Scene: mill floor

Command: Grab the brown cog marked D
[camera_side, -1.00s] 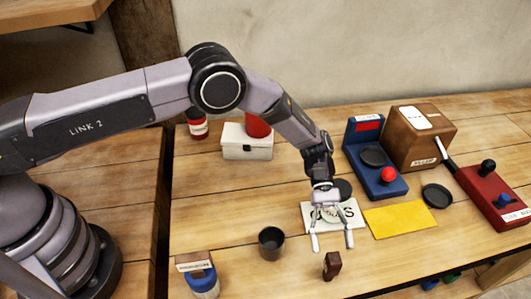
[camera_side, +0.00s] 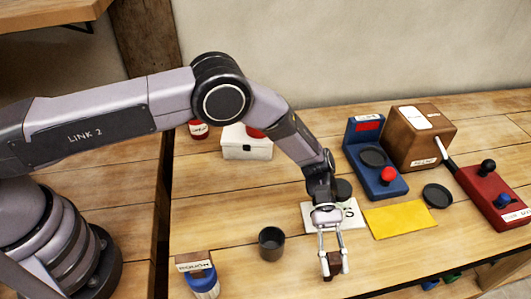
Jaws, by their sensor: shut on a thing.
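The small dark brown piece, taken as the brown cog (camera_side: 333,263), stands near the front edge of the table. It looks like a little block from here, and no letter D can be read on it. My gripper (camera_side: 333,270) reaches down over it with one finger on each side and is shut on it. The fingers hide its sides. It appears to be still at table height; I cannot tell whether it touches the wood.
A dark cup (camera_side: 271,244) stands left of my gripper, and a blue-and-white jar (camera_side: 202,281) at front left. A white lettered card (camera_side: 352,214) lies behind the gripper, a yellow sheet (camera_side: 400,219) to its right. A blue scale-like device (camera_side: 378,180) and red lever box (camera_side: 490,196) stand further right.

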